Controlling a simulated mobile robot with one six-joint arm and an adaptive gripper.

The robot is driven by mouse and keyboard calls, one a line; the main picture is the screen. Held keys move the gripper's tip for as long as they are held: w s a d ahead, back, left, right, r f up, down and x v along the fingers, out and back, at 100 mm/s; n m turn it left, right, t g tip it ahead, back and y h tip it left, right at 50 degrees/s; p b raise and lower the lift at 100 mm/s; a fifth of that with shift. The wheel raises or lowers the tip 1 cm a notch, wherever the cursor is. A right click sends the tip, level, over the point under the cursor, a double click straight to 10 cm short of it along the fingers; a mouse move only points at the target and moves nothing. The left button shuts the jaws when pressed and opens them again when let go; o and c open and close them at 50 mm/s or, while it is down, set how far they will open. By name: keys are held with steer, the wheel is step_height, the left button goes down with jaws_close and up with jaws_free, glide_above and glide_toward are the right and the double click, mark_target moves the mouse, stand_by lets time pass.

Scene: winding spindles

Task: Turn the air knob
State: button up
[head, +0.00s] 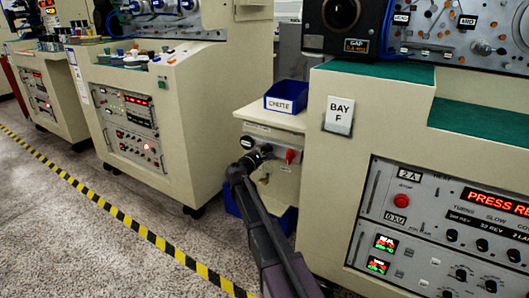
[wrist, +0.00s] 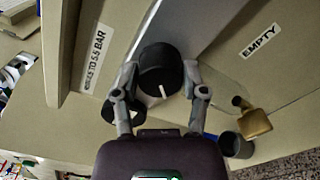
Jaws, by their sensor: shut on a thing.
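The air knob (wrist: 160,66) is a black round knob with a white line on its face, in the middle of the wrist view. My gripper (wrist: 160,78) has one finger on each side of it and is shut on it. In the head view my gripper (head: 258,155) reaches the small panel between two cream cabinets, where a black knob (head: 246,143) shows at its tip. The fingers hide part of the panel. A label (wrist: 96,58) with "BAR" on it is left of the knob in the wrist view.
A red knob (head: 290,156) sits just right of my gripper. A brass fitting (wrist: 255,122) and an "EMPTY" label (wrist: 260,40) are on the wrist view's right. A blue bin (head: 286,97) stands above the panel. The right cabinet (head: 335,175) is close to my arm.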

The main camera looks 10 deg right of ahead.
steer(key=shift+w, duration=0.1)
steer(key=o, duration=1.1)
steer(key=shift+o, duration=0.2)
steer(key=v, duration=1.2)
